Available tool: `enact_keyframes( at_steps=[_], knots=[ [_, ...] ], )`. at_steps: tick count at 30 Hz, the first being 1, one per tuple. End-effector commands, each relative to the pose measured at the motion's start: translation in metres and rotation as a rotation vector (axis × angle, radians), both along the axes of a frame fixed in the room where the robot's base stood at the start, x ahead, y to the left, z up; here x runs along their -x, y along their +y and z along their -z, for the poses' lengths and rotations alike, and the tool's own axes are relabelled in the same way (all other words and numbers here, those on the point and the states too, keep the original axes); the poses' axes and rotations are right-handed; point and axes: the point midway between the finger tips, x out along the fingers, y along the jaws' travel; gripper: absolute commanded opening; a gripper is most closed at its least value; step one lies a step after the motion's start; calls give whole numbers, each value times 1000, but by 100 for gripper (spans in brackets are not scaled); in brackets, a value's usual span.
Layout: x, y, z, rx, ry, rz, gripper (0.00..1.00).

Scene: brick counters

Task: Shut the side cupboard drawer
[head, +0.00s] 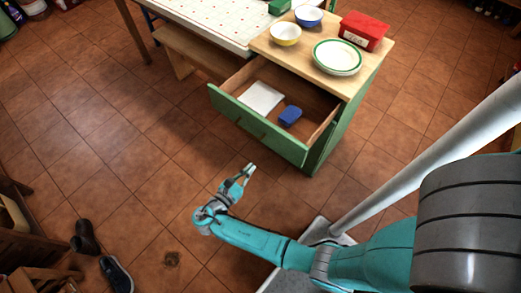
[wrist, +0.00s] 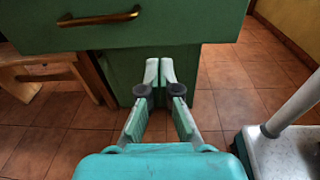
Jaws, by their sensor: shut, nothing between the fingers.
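The green side cupboard (head: 331,136) has a wooden top, and its drawer (head: 256,124) stands pulled out. Inside the drawer lie a white folded cloth or paper (head: 262,97) and a blue object (head: 290,116). In the wrist view the green drawer front (wrist: 190,22) fills the top, with a brass handle (wrist: 98,18) at upper left. My gripper (head: 247,170) is in front of the drawer front, apart from it. In the wrist view my gripper (wrist: 159,70) is shut and empty, its fingertips pointing at the cupboard body below the drawer front.
On the cupboard top stand a yellow bowl (head: 285,34), a blue bowl (head: 308,16), plates (head: 337,57) and a red box (head: 364,31). A table (head: 205,18) and wooden bench (head: 192,50) stand left of it. Shoes (head: 115,274) lie at lower left. Tiled floor before the drawer is clear.

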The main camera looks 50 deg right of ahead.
Motion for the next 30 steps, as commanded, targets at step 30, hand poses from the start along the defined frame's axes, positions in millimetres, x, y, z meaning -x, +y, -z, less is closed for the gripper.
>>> enact_keyframes(
  at_steps=[30],
  knots=[
    [-17,-103,-27,95,38,71,0]
  ],
)
